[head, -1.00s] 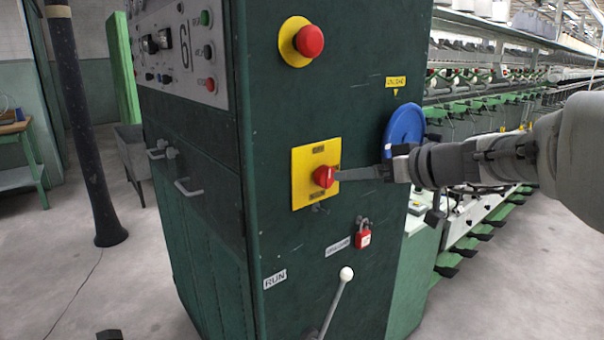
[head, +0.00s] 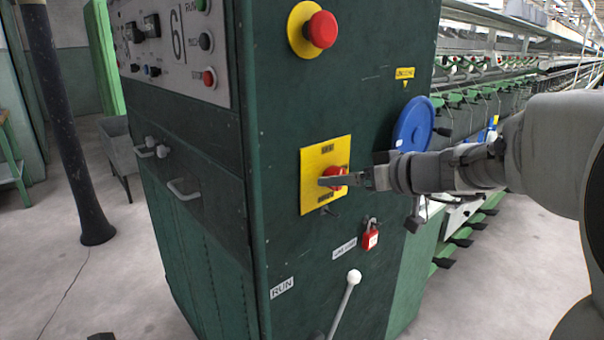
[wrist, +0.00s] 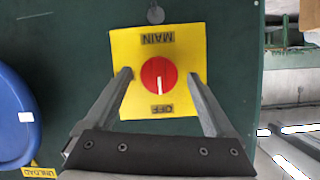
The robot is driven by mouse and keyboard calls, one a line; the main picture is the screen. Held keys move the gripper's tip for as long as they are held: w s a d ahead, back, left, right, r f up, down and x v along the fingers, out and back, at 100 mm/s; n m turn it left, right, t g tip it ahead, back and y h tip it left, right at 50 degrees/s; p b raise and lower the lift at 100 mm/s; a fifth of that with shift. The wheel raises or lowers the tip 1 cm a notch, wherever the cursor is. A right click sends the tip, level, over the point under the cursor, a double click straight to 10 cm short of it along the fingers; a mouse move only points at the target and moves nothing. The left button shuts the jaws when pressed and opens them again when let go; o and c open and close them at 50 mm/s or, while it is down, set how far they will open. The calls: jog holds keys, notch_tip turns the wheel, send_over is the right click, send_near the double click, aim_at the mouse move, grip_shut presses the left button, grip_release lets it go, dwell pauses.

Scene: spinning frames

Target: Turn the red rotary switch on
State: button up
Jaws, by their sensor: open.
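The red rotary switch (head: 340,172) sits on a yellow plate (head: 311,192) on the side of a dark green cabinet. In the wrist view the round red knob (wrist: 150,76) carries a white mark pointing towards the OFF label (wrist: 161,109); the lettering is upside down there. My gripper (head: 348,179) is at the plate in the head view and partly covers the knob. In the wrist view my gripper (wrist: 157,75) is open, one finger on each side of the knob, with gaps showing between. Whether the fingertips touch the plate I cannot tell.
A red push button (head: 321,29) on a yellow disc is above. A blue disc (head: 412,125) is close to my arm. A red padlock (head: 370,240) and a white-knobbed lever (head: 347,300) are below. Machine rows (head: 475,110) run back at right; floor is open at left.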

jog(key=shift+w+a+f, duration=0.25)
jog(key=shift+w+a, duration=0.05)
jog(key=shift+w, duration=0.05)
jog(key=shift+c, duration=0.3)
jog(key=c, duration=1.3)
